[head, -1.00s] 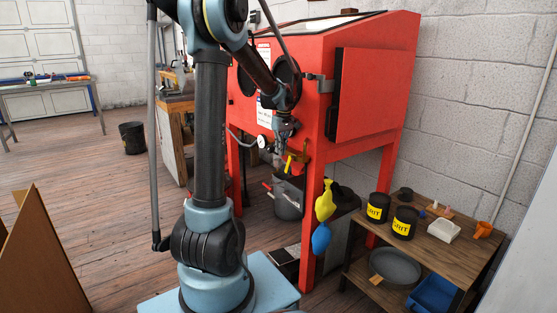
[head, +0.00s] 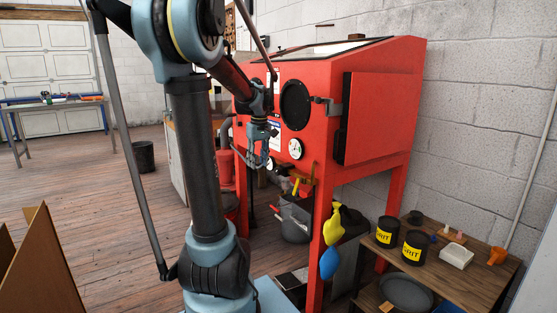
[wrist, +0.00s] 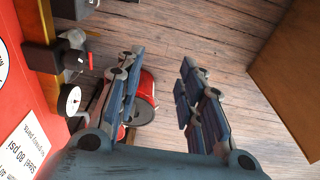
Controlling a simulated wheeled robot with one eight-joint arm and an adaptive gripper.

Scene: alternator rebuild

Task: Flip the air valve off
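A small gauge (wrist: 70,100) shows there at the left.
A grey bucket (head: 296,218) stands under the cabinet. Yellow and blue items (head: 332,225) hang on its front right leg. A wooden side table (head: 470,280) with black grit tins (head: 416,248) stands at right. Wooden floor is open at left. A red round object (wrist: 145,95) lies beyond my fingers.

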